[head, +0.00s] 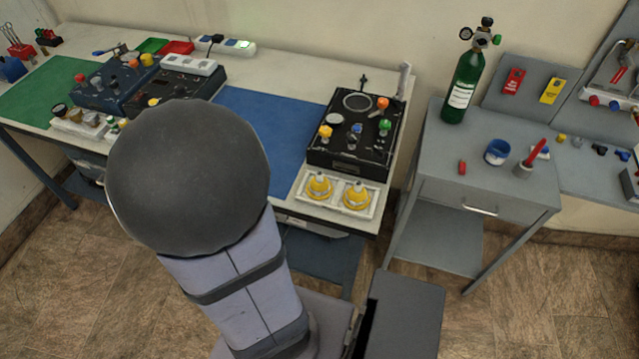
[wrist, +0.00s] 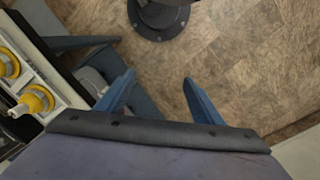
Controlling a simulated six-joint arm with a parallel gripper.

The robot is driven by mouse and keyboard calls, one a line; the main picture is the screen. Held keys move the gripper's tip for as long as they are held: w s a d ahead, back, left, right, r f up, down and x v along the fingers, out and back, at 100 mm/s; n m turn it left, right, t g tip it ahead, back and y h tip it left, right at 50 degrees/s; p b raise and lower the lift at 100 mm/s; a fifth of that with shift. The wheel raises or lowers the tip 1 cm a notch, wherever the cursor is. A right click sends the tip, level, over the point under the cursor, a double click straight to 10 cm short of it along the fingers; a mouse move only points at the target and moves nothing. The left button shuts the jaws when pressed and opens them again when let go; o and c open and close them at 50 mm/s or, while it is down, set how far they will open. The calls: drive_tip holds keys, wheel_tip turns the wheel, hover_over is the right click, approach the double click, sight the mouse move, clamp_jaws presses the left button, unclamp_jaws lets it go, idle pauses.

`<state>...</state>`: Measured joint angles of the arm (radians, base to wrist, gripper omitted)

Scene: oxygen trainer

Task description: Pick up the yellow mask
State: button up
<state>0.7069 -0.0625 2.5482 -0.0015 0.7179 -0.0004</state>
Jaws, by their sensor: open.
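Two yellow masks sit side by side in a white tray (head: 337,207) at the front edge of the bench, a left one (head: 318,188) and a right one (head: 356,197). Both are yellow with pale tops and look alike. In the wrist view, one yellow mask (wrist: 36,103) is at the left, and the other (wrist: 7,68) is cut by the left edge. My gripper (wrist: 158,77) is open and empty, with its blue fingers apart over the floor, to the right of the tray in that view. The head view does not show its fingers.
A black control panel (head: 354,143) with coloured knobs stands behind the tray. A blue mat (head: 262,130) lies left of it. A grey side table (head: 490,180) with a green cylinder (head: 462,85) stands to the right. Blue-grey bench legs (wrist: 85,42) show near my fingers.

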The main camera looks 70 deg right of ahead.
drive_tip(key=s+d+m+t, duration=0.2)
drive_tip(key=s+d+m, duration=0.7)
drive_tip(key=s+d, duration=0.35)
drive_tip(key=n+h, duration=0.3)
drive_tip(key=h, duration=0.2)
approach(320, 176)
drive_tip(key=x, duration=0.5)
drive_tip(key=shift+d+p, duration=0.15)
drive_tip(key=shift+p, duration=0.2)
drive_tip(key=shift+w+f+n, duration=0.1)
drive_tip(key=shift+f+n, duration=0.05)
drive_tip(key=shift+n, duration=0.15)
drive_tip(key=shift+b+x, duration=0.3)
drive_tip(key=shift+x, duration=3.15)
drive_tip(key=shift+c, duration=0.6)
drive_tip(key=c, duration=1)
